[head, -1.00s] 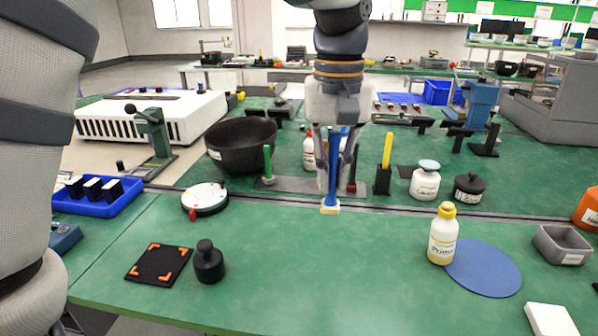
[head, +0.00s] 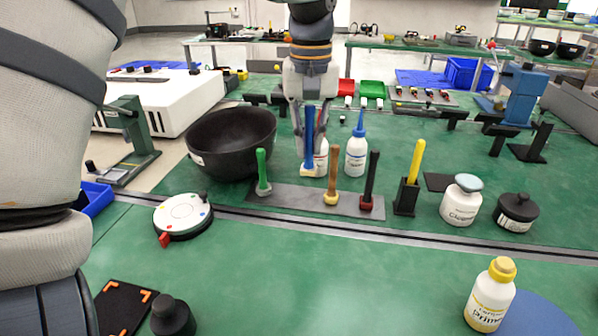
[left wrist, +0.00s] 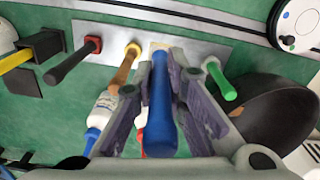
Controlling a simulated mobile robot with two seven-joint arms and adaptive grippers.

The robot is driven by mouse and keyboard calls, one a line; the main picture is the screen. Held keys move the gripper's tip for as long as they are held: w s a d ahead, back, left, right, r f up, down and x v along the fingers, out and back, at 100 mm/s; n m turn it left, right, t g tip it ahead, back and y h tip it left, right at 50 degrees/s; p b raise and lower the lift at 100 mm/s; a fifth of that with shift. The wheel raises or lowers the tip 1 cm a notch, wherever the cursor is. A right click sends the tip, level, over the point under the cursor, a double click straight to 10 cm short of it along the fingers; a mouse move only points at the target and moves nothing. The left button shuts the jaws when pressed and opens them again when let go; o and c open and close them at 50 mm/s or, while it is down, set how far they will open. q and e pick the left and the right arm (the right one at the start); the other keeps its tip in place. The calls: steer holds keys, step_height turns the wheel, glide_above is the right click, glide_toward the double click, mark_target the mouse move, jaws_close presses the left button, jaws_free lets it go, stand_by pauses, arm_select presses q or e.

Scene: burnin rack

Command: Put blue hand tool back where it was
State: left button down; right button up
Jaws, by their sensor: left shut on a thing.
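The blue hand tool (head: 309,135) is upright with its pale head at the bottom. My left gripper (head: 312,152) is shut around its blue handle. It also shows in the left wrist view as a blue handle (left wrist: 161,110) between the fingers. The tool is at the grey rack plate (head: 287,196), in the space between the green tool (head: 262,170) and the brown-handled tool (head: 332,175). Its head looks a little above the plate's back edge; I cannot tell whether it touches. My right gripper is not in view.
A black-handled tool (head: 370,180) stands farther right on the plate, beside a yellow-handled tool in a black holder (head: 405,197). White bottles (head: 355,150) stand behind the plate. A black bowl (head: 232,140) is close left.

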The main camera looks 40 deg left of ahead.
arm_select(q)
steer(key=a+f, duration=0.1)
steer(key=f, duration=0.2)
steer(key=w+a+f, duration=0.1)
steer(key=a+f, duration=0.1)
steer(key=f, duration=0.1)
steer(key=a+f, duration=0.1)
steer(key=f, duration=0.2)
steer(key=shift+w+a+b, duration=0.2)
steer(key=shift+w+b, duration=0.1)
steer(key=shift+w, duration=0.05)
steer(key=c, duration=1.6)
jaws_free()
steer(key=shift+f, duration=0.1)
step_height(320, 180, up, 12)
